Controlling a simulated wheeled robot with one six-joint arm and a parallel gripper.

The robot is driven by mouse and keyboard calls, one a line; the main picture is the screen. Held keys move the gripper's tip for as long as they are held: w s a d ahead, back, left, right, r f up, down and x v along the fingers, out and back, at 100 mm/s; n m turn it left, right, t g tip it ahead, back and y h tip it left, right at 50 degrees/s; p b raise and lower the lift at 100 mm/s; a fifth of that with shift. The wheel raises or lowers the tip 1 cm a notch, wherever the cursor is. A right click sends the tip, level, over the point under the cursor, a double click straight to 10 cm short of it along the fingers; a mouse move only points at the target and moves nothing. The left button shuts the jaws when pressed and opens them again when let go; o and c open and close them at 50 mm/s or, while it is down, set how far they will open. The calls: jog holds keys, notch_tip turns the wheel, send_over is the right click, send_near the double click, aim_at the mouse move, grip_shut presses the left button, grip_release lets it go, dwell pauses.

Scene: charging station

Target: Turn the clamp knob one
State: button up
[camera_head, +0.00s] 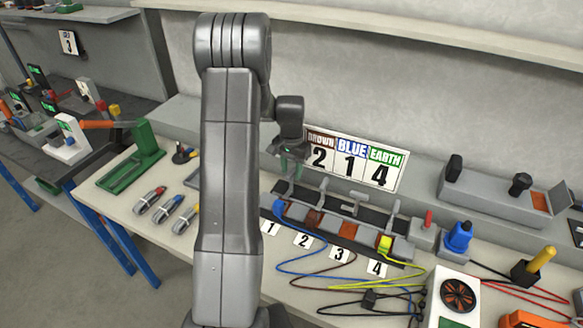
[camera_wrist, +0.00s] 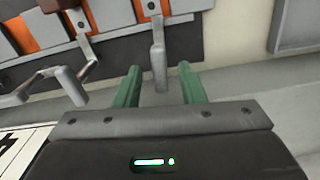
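A row of four-numbered clamps stands on the bench. The leftmost, above card 1 (camera_head: 270,228), has a grey upright knob (camera_head: 297,174), partly hidden under my gripper. In the wrist view this grey knob (camera_wrist: 158,66) shows in the gap between my two green fingers, with space on both sides; neither finger visibly touches it. My gripper (camera_wrist: 159,70) is open and empty. In the head view my gripper (camera_head: 291,158) is just above the knob. Another clamp's bent grey handle (camera_wrist: 72,85) is to the left in the wrist view.
The sign reading BROWN 2, BLUE 1, EARTH 4 (camera_head: 355,162) stands close behind the clamps. A grey box (camera_head: 495,195) is at the right. The green stand (camera_head: 130,170) is at the left.

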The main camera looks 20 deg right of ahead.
jog(key=shift+f, duration=0.1)
grip_shut()
jog(key=shift+n+b, duration=0.35)
jog(key=shift+n, duration=0.35)
grip_release()
notch_tip(320, 180, up, 14)
jog(key=b, duration=0.1)
dwell(0.4)
jog(key=shift+f, duration=0.15)
